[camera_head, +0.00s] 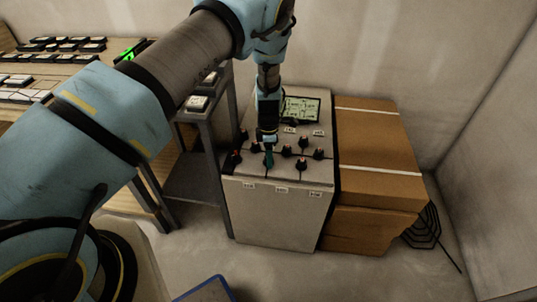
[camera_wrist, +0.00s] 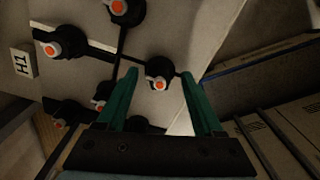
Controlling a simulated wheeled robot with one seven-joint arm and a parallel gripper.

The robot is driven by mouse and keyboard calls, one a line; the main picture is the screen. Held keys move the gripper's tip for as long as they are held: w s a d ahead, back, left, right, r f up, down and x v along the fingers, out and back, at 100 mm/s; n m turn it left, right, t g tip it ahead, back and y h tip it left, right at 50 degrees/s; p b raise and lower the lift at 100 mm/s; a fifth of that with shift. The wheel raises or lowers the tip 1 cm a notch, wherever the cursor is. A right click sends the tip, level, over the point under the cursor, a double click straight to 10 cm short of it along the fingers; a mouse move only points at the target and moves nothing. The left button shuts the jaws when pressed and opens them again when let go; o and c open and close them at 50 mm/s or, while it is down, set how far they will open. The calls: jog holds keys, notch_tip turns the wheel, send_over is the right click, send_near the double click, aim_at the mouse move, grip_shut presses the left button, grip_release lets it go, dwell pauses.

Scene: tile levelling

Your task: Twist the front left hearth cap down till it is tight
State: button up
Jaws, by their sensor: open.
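Several black caps with orange-red centres sit along the dark joints of the pale tiled top of a box (camera_head: 280,215). In the wrist view one cap (camera_wrist: 160,72) lies between the spread fingertips (camera_wrist: 160,76), with a gap on both sides. In the head view my gripper hides that spot. Another cap (camera_head: 237,158) stands at the left edge, and one (camera_head: 302,163) stands to the right near the front edge.
More caps (camera_wrist: 124,10) and (camera_wrist: 60,42) are close around in the wrist view, near a white H1 tag (camera_wrist: 22,63). Cardboard boxes (camera_head: 380,150) stand right; a grey stand (camera_head: 198,140) stands left.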

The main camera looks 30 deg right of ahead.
jog(key=shift+f, duration=0.1)
grip_shut()
dwell(0.5)
